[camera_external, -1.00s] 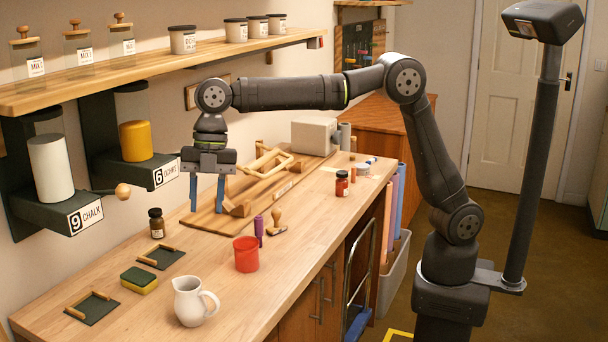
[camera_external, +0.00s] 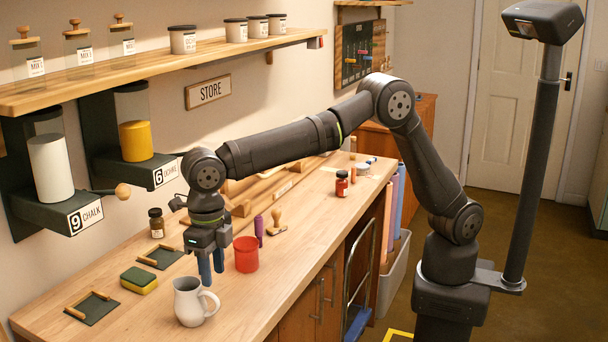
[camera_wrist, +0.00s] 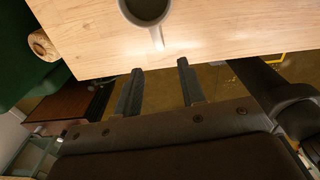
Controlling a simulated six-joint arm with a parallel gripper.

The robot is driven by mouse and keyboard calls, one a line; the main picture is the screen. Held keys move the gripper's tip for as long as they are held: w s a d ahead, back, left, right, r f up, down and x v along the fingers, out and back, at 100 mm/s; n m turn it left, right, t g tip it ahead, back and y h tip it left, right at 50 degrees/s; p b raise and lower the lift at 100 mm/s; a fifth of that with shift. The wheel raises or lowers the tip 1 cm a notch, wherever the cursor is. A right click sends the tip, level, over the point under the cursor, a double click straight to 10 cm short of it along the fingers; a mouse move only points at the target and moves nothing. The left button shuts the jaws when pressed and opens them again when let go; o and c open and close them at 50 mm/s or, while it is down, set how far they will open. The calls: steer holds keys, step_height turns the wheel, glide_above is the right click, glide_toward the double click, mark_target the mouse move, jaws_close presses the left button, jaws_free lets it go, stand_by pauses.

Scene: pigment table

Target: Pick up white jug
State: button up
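The white jug (camera_external: 188,303) stands upright near the front edge of the bench in the external view, its handle toward the right. In the wrist view the jug (camera_wrist: 146,8) shows from above at the top edge, partly cut off, with its handle toward the bottom of the picture. My gripper (camera_external: 212,281) points down just above and behind the jug, with its fingers apart from it as far as I can tell. In the wrist view the two fingers (camera_wrist: 161,79) are spread with nothing between them.
A red cup (camera_external: 246,256) stands close to the right of my gripper. A green and yellow sponge (camera_external: 139,280) and two small dark trays (camera_external: 92,308) lie to the left. A dark bottle (camera_external: 156,223) and a purple stick (camera_external: 259,228) stand farther back. Bare bench lies in front of the red cup.

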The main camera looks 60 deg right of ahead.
mark_target(212, 294)
step_height(212, 294, down, 4)
steer(key=shift+f, duration=0.2)
steer(key=shift+w+f, duration=0.25)
steer(key=shift+f, duration=1.1)
steer(key=shift+w+f, duration=0.2)
steer(key=shift+f, duration=1.1)
steer(key=shift+r, duration=0.1)
jaws_close()
